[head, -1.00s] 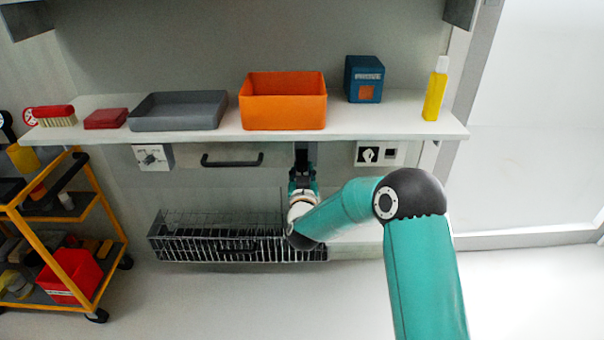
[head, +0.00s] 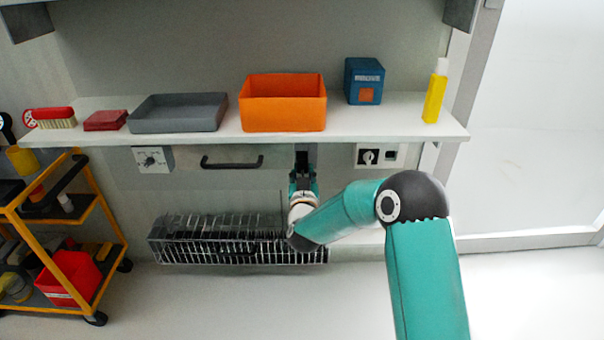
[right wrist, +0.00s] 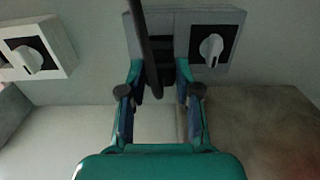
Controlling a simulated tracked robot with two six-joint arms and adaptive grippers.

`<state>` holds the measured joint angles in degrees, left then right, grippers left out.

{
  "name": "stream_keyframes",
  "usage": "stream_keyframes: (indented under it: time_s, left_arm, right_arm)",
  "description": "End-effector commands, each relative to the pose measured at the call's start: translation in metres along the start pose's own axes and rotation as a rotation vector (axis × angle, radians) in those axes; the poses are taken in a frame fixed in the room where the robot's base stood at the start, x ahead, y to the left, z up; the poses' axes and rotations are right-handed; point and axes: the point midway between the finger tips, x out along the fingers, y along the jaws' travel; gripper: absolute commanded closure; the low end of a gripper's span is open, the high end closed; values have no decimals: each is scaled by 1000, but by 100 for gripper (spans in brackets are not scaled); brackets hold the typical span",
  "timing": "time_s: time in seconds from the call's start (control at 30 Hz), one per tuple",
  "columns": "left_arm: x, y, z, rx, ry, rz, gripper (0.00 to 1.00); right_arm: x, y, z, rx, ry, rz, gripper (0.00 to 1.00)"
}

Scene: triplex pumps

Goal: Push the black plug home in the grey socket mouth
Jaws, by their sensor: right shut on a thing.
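My right gripper (head: 303,178) is under the shelf, pointing at the wall panel. It also shows in the right wrist view (right wrist: 160,92), its fingers closed in on a dark thing between them, taken as the black plug (right wrist: 163,74). The plug is mostly hidden by shadow and by a dark rod or cable crossing in front. Beyond the fingertips is a grey panel with a dark recess, the likely socket mouth (right wrist: 161,45). How deep the plug sits in it cannot be told. My left gripper is in neither view.
A rotary switch (right wrist: 211,47) sits just right of the recess, another box with a knob (right wrist: 30,56) at far left. The shelf (head: 345,128) overhangs the gripper, carrying an orange bin (head: 283,118). A wire basket (head: 235,250) hangs below. A cart (head: 98,215) stands left.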

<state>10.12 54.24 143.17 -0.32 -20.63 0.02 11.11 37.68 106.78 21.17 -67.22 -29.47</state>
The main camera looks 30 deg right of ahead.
Motion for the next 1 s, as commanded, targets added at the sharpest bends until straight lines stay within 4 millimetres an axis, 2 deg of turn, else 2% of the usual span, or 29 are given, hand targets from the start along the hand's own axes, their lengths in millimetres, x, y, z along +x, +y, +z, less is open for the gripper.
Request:
stream_keyframes:
  time_s: [1.0]
  left_arm:
    - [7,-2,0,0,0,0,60]
  right_arm:
    - [0,-2,0,1,2,-2,100]
